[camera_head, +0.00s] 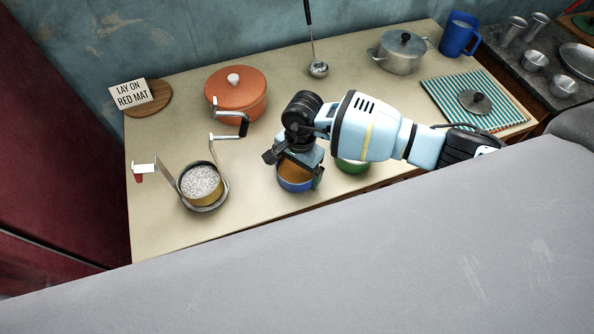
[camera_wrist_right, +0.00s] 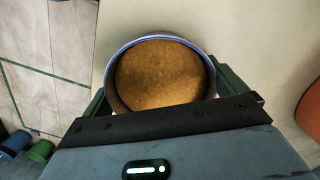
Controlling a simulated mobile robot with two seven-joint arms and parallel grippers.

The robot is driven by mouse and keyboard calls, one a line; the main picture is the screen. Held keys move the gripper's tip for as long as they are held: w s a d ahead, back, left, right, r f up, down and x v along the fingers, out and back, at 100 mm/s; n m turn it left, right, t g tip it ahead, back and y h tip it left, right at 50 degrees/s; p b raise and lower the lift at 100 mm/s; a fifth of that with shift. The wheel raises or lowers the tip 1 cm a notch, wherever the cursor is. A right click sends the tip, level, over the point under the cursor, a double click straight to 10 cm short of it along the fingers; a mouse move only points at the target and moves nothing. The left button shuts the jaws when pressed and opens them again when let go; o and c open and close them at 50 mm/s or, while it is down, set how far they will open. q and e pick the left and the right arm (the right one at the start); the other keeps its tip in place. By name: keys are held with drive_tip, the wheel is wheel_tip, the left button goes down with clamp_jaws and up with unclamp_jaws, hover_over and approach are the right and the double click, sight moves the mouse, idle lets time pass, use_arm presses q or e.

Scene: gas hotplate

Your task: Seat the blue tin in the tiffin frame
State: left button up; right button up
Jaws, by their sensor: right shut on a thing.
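The blue tin (camera_head: 295,186) holds brown food and is gripped by my right gripper (camera_head: 293,168) near the front of the worktop. In the right wrist view the tin's blue rim (camera_wrist_right: 158,37) sits upright between the fingers; its clearance from the worktop is hard to tell. The tiffin frame (camera_head: 207,208) stands to the left, apart from the blue tin. A yellow tin (camera_head: 212,195) of white rice sits low inside the frame, between its uprights. The frame's handle parts are swung outward at both sides. My left gripper is not in view.
A green tin (camera_head: 353,165) stands right of the blue tin, partly behind my right arm. An orange pot (camera_head: 236,96) stands behind the frame. A sign (camera_head: 132,94), wooden board, ladle (camera_head: 318,69), metal pot (camera_head: 401,57) and striped mat (camera_head: 450,101) line the back and right.

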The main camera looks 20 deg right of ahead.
sight(296, 174)
drive_tip(key=shift+r, duration=0.1)
drive_tip(key=shift+r, duration=0.4)
wheel_tip(296, 174, up, 2)
drive_tip(key=shift+w+r, duration=0.1)
drive_tip(key=shift+r, duration=0.1)
drive_tip(key=s+d+r, duration=0.1)
drive_tip(key=s+d, duration=0.1)
drive_tip(key=s, duration=0.6)
drive_tip(key=s+d+r, duration=0.1)
drive_tip(key=s+d, duration=0.1)
drive_tip(key=s, duration=0.6)
drive_tip(key=w+d+r+n, duration=0.2)
drive_tip(key=w+r+n, duration=0.1)
drive_tip(key=r+n, duration=0.2)
drive_tip(key=w+d+r+n+h, duration=0.1)
drive_tip(key=w+d+r+n, duration=0.1)
drive_tip(key=r+n, duration=0.3)
wheel_tip(296, 174, up, 5)
drive_tip(key=shift+w+f+n+g, duration=0.2)
drive_tip(key=shift+w+n+g, duration=0.15)
drive_tip(key=shift+w, duration=0.55)
drive_tip(key=shift+d, duration=0.15)
